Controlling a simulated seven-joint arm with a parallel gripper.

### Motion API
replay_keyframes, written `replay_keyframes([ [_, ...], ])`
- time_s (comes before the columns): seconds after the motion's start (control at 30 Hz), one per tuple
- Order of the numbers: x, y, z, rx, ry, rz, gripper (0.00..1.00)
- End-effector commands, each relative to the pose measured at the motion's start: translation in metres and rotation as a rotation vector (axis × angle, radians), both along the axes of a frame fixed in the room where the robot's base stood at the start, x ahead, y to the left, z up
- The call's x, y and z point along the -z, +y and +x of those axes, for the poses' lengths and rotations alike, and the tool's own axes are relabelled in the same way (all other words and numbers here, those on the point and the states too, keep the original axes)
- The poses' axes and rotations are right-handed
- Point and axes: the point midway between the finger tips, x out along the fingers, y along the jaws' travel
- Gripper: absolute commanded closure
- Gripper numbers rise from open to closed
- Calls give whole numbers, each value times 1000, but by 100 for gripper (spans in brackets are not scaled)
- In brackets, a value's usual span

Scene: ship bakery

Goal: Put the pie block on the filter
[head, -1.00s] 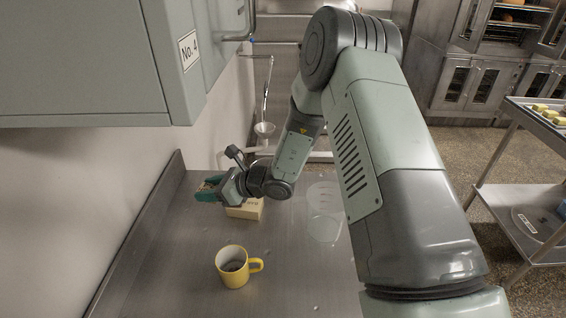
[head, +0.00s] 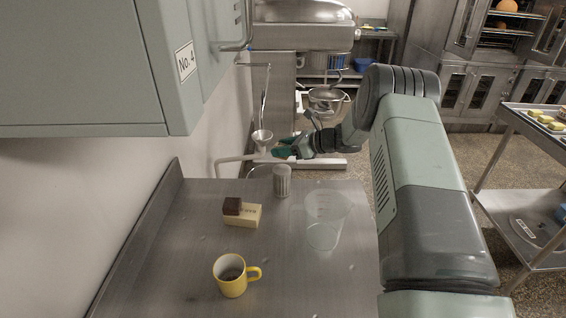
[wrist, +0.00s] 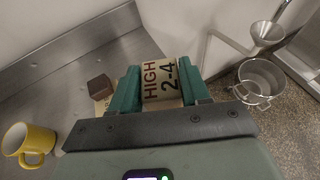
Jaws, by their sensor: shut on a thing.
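My gripper (head: 280,151) is out beyond the far end of the steel counter in the head view, raised above it or past it; which is unclear. In the wrist view its teal fingers (wrist: 158,88) are shut on a cream block (wrist: 161,82) marked "HIGH 2-4", which I take to be the pie block. The block is hardly visible in the head view. A grey ribbed cylinder (head: 282,182), possibly the filter, stands upright near the counter's far edge, below the gripper in the picture. The wrist view does not clearly show it.
Another cream block (head: 243,216) with lettering lies on the counter, a dark brown block (head: 232,206) at its left end. A yellow mug (head: 231,276) stands nearer, a clear jug (head: 325,220) to the right. A funnel (head: 262,138) hangs by the wall.

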Motion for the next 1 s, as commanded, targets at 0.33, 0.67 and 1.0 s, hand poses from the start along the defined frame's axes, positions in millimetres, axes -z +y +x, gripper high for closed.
replay_keyframes([
  [0.33, 37, 1, 0, -2, 0, 1, 83],
  [0.67, 49, 1, 0, -1, -2, 1, 83],
  [1.0, 52, 1, 0, 0, -1, 1, 28],
])
